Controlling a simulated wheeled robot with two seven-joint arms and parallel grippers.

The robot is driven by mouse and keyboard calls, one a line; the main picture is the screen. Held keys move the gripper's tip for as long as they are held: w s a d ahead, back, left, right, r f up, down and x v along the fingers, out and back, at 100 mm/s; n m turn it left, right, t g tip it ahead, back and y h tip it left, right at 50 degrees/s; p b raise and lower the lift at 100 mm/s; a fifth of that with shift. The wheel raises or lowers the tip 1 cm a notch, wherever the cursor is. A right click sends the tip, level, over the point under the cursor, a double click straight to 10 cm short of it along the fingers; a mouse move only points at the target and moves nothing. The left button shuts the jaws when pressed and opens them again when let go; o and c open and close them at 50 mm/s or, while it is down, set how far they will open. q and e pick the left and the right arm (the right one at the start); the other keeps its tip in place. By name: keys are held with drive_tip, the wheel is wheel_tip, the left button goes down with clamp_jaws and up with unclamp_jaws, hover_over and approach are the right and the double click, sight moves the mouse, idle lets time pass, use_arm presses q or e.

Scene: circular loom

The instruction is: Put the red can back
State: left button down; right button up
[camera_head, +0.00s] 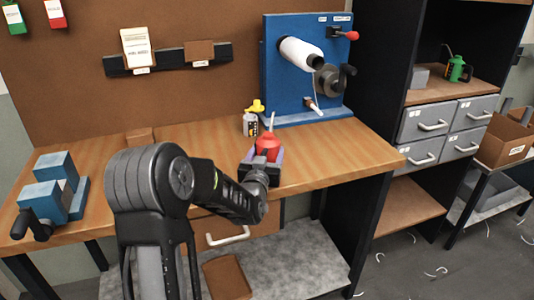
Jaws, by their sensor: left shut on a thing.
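The red can (267,147) has a cone-shaped red top with a thin pale spout pointing up. It is at the front part of the wooden workbench (340,152), right of centre. My left gripper (262,164) is shut on it, with the fingers around its lower part. The gripper and wrist hide the can's base, so I cannot tell whether it touches the bench. My right gripper is not in view.
A small can with a yellow top (250,121) stands just behind the red can. A blue panel with a white roll (300,53) stands at the back. A blue vise (52,190) is at the left. A shelf (450,82) holds a green can (457,69) above grey drawers (423,121).

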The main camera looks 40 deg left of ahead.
use_arm(q)
drive_tip(key=shift+f+b, duration=0.3)
drive_tip(key=shift+b, duration=0.05)
drive_tip(key=shift+c, duration=1.2)
unclamp_jaws()
drive_tip(key=shift+s, duration=0.1)
drive_tip(key=shift+s+d, duration=0.2)
drive_tip(key=shift+s, duration=0.1)
drive_tip(key=b+v, duration=0.1)
drive_tip(key=v, duration=0.6)
